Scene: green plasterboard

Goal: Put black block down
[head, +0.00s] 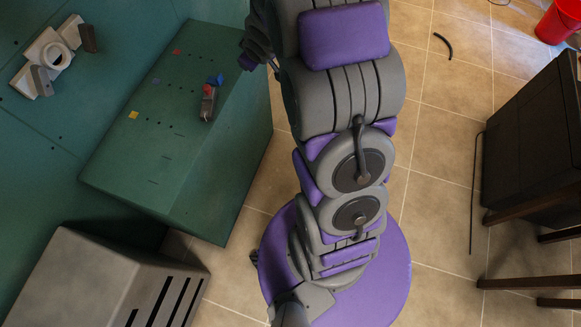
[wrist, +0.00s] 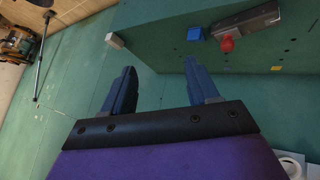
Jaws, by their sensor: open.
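A dark grey-black block (head: 208,106) lies on the green bench top, near its middle right. In the wrist view the block (wrist: 246,20) is at the upper right, with a red rounded piece (wrist: 227,44) and a blue piece (wrist: 195,34) close to it. My gripper (wrist: 160,67) is open, with nothing between its two fingers. It is apart from the block, which lies beyond and to the right of the fingers in the wrist view. In the head view the gripper is mostly hidden by my arm.
The green bench (head: 178,160) has red, blue and yellow marks and several small holes. A grey slotted box (head: 100,275) stands at lower left. A white fixture (head: 50,55) is on the green wall. A dark cabinet (head: 535,140) stands right.

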